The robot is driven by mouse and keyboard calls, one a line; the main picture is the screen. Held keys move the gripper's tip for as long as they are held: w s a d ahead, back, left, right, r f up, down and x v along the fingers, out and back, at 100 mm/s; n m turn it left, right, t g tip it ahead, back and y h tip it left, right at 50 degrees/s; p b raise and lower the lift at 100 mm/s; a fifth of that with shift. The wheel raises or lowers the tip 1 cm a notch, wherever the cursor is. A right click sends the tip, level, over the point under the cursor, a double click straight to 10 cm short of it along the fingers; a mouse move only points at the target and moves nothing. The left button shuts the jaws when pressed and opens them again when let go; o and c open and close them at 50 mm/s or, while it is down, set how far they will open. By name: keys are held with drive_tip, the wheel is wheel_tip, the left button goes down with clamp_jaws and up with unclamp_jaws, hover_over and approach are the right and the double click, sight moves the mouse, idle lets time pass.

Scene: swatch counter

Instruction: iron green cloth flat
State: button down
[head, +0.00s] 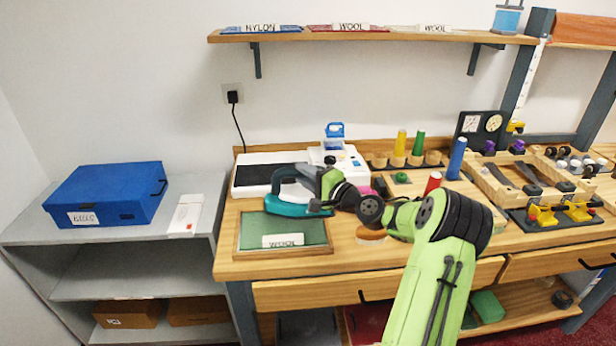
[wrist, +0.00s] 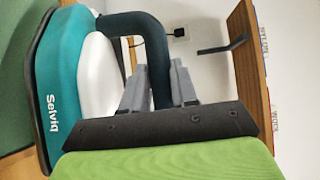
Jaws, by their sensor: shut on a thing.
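The green cloth (head: 257,228) lies in a wooden-framed board on the counter, with a white WOOL label (head: 283,240) on its front part. A teal and white iron (head: 288,209) with a dark handle is at the back right of the cloth. My gripper (head: 316,181) is shut on the iron's handle. In the wrist view, the grey fingers of my gripper (wrist: 160,82) are at the handle, and the iron (wrist: 78,75) fills the left side. Green cloth (wrist: 22,50) shows beside its base. I cannot tell whether the base touches the cloth.
A white device with a dark plate (head: 262,178) stands behind the iron. Thread spools (head: 418,146) and a wooden rack (head: 500,185) are to the right. A blue box (head: 110,193) sits on the grey shelf at left. A swatch shelf (head: 380,36) hangs above.

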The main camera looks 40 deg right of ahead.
drive_tip(key=shift+r+p, duration=1.05)
drive_tip(key=shift+r, duration=0.6)
drive_tip(key=shift+f, duration=0.15)
